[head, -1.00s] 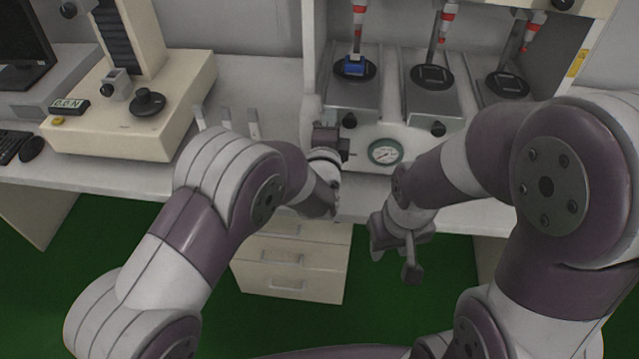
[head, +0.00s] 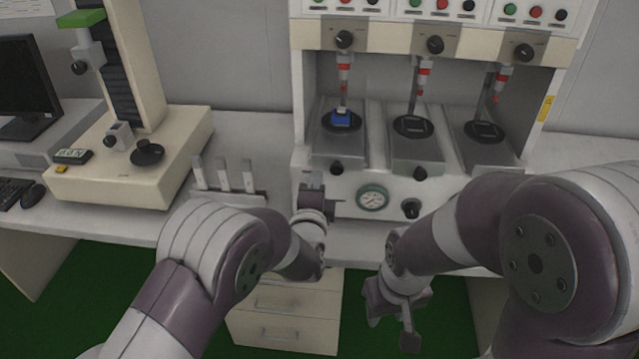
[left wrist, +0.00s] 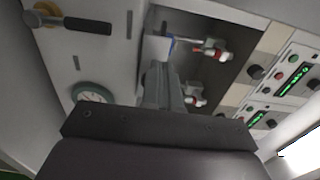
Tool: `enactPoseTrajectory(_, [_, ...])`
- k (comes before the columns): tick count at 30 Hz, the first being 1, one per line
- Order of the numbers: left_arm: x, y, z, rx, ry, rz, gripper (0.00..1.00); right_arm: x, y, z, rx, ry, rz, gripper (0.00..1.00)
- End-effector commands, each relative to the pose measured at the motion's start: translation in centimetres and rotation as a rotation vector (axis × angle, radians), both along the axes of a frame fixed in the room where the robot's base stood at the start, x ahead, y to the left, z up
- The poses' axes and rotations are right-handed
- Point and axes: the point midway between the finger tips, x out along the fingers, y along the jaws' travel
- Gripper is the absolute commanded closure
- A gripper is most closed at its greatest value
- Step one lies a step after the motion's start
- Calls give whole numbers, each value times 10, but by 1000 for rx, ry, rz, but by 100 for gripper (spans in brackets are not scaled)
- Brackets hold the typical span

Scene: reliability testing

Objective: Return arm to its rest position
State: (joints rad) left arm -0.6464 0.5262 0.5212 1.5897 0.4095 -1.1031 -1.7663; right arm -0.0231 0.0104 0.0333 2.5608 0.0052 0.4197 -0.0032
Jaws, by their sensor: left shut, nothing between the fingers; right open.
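My left arm comes in from the left, and its gripper (head: 316,192) is in front of the left part of the beige test machine (head: 425,190), beside the round gauge (head: 372,198). In the left wrist view the fingers (left wrist: 160,82) are together with nothing between them. My right gripper (head: 392,308) hangs lower, in front of the bench edge and above the floor, open and empty. A blue block (head: 341,118) sits on the machine's left black disc (head: 326,125), apart from my left gripper.
The machine has three stations with red-banded plungers and knobs. A rack (head: 228,190) with upright grey pieces stands left of my left gripper. A cream testing stand (head: 130,165) and a monitor (head: 25,75) are further left. Drawers (head: 285,310) are under the bench.

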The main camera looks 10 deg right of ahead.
Motion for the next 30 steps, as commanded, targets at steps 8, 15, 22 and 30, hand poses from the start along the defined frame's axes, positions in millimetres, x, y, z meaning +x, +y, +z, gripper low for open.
enactPoseTrajectory(8, [-51, 13, -1, 1, 2, -4, 100, 0, 0, -3, 0, -1, 0, 57])
enactPoseTrajectory(15, [-87, 24, -1, 0, 2, -2, 100, 0, 0, -4, 0, -1, 0, 57])
enactPoseTrajectory(22, [-92, 25, -5, -59, 39, -4, 100, 0, 0, -4, 0, -1, 0, 57])
enactPoseTrajectory(30, [-187, 82, -100, -627, 1178, 362, 100, 0, 0, 24, 0, 0, 0, 57])
